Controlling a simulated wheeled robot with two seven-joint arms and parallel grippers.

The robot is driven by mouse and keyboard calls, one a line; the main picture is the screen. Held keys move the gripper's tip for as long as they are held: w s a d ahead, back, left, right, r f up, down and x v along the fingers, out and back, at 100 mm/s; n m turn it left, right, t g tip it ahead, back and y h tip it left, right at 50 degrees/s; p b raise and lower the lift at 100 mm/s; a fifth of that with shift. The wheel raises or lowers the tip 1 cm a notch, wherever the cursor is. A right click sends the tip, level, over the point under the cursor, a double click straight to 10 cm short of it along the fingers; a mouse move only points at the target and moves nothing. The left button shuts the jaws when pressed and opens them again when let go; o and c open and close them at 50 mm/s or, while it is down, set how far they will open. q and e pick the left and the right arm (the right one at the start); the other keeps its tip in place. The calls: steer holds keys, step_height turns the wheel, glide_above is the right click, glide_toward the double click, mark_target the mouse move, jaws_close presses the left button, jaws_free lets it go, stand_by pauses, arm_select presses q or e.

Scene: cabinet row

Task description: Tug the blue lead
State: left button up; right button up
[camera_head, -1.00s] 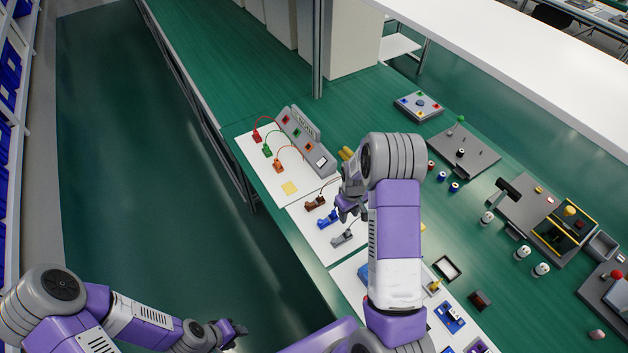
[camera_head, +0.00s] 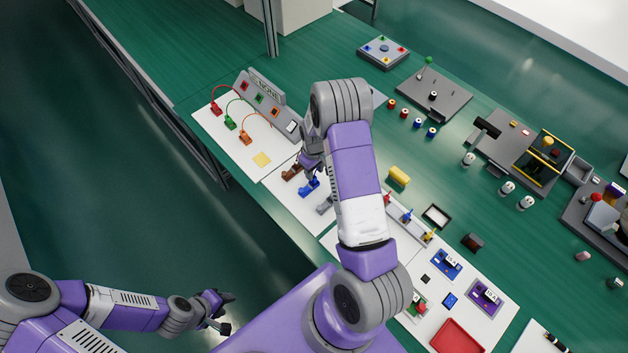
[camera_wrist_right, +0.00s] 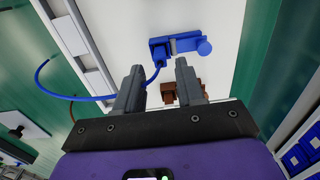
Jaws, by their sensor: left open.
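The blue lead shows in the right wrist view as a blue plug piece (camera_wrist_right: 160,50) with a thin blue cable (camera_wrist_right: 75,98) curving off to the left. In the head view the blue piece (camera_head: 309,187) lies on a white sheet, just below my right gripper. My right gripper (camera_head: 313,165) hangs over the sheet; its two fingers (camera_wrist_right: 159,78) stand apart, with the plug's cable end between or just beyond their tips. I cannot tell whether they touch it. My left gripper (camera_head: 227,312) is open and empty, over the floor side of the bench.
A brown piece (camera_head: 292,172) and a grey piece (camera_head: 325,205) sit either side of the blue one. A grey panel (camera_head: 262,105) with red, green and orange leads stands at the upper left. A yellow block (camera_head: 399,176) lies right of my right arm.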

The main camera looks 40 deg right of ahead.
mark_target(314, 181)
step_height(314, 181, down, 3)
steer(key=shift+f+b, duration=0.2)
steer(key=shift+b, duration=1)
jaws_close()
steer(key=shift+w+r+b, duration=0.1)
steer(key=shift+r+b, duration=0.2)
stand_by(3.9)
steer(key=shift+f+b, duration=0.25)
steer(key=shift+b, duration=0.05)
stand_by(0.6)
